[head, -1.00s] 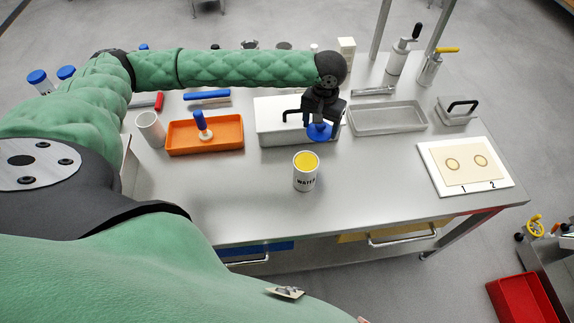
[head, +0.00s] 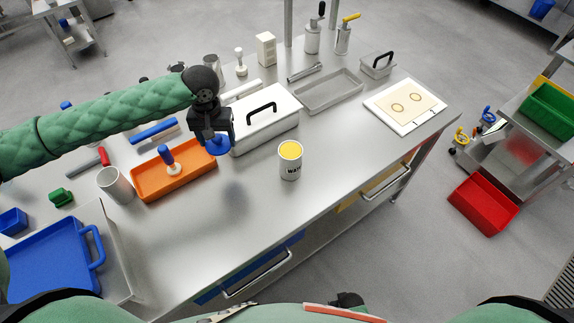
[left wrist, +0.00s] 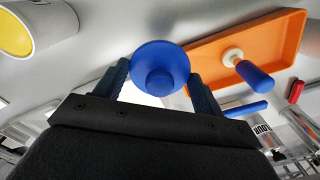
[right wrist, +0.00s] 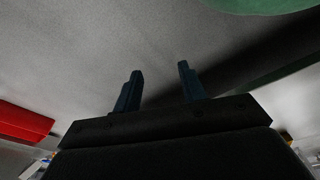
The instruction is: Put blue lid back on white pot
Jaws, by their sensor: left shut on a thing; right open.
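A round blue lid (head: 217,147) with a knob is held in my left gripper (head: 214,139), above the table by the near left end of the white box. In the left wrist view the lid (left wrist: 160,68) sits between the two fingers, top side showing. The white pot (head: 291,168), lettered in black and yellow inside its open top, stands upright on the table to the right of the lid. It shows partly at the upper left of the left wrist view (left wrist: 45,25). My right gripper (right wrist: 160,72) is open and empty above the grey floor.
An orange tray (head: 205,170) with a blue-handled stamp (head: 167,155) lies left of the lid. A white lidded box (head: 275,120) is behind it. A grey cup (head: 112,180) stands farther left. The table's front around the pot is clear.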

